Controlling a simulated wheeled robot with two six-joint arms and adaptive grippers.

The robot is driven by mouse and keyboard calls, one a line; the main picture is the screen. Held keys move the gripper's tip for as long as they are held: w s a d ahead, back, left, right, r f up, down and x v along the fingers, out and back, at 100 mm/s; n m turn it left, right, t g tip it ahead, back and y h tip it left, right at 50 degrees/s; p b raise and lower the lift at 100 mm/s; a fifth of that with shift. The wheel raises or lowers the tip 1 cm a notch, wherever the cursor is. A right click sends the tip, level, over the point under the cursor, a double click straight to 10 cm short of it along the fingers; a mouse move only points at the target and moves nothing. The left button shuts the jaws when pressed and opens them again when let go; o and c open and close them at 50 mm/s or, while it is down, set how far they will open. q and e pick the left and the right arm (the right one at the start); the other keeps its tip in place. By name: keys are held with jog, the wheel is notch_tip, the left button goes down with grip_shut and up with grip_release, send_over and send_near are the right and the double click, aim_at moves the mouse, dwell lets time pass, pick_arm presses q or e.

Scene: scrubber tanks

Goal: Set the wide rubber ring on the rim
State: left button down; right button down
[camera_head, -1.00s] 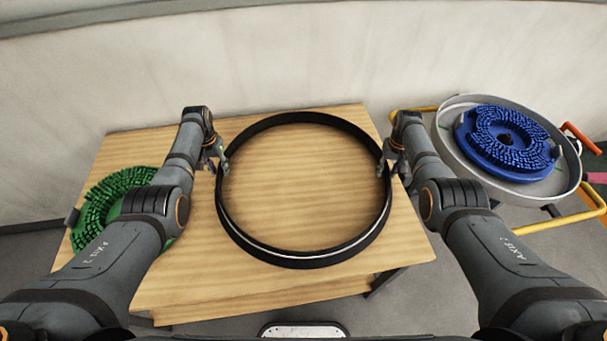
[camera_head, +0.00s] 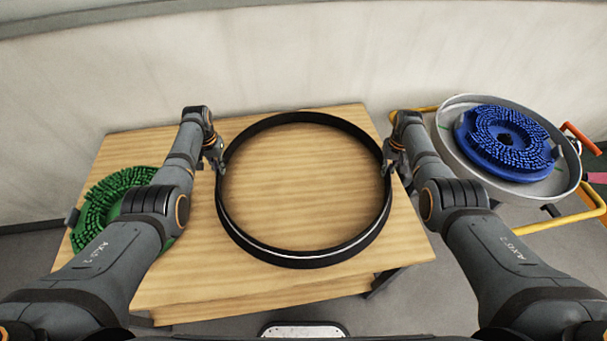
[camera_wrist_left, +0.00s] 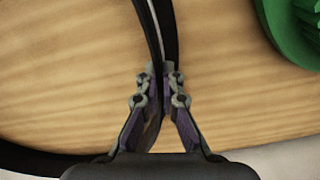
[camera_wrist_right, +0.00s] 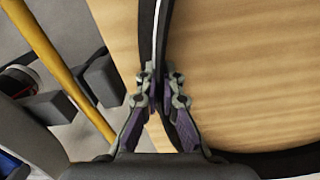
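The wide rubber ring (camera_head: 306,257) is a large black hoop with a thin pale line along its near inner wall. It lies level at the wooden table; I cannot tell whether it touches the top. My left gripper (camera_head: 219,165) is at its left side, with fingers on both faces of the band in the left wrist view (camera_wrist_left: 159,88). My right gripper (camera_head: 387,168) pinches the right side the same way, as the right wrist view (camera_wrist_right: 160,88) shows. A grey round pan with a raised rim (camera_head: 572,178) stands at the right.
The wooden table (camera_head: 195,275) is bare inside the ring. A green bristle brush (camera_head: 108,203) lies at its left, partly behind my left arm. A blue bristle brush (camera_head: 508,140) sits in the pan, on a cart with yellow rails (camera_head: 560,222). A wall rises behind.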

pick_arm(q)
jog(key=shift+r, duration=0.15)
pick_arm(e)
jog(key=shift+w+r, duration=0.1)
jog(key=shift+r, duration=0.05)
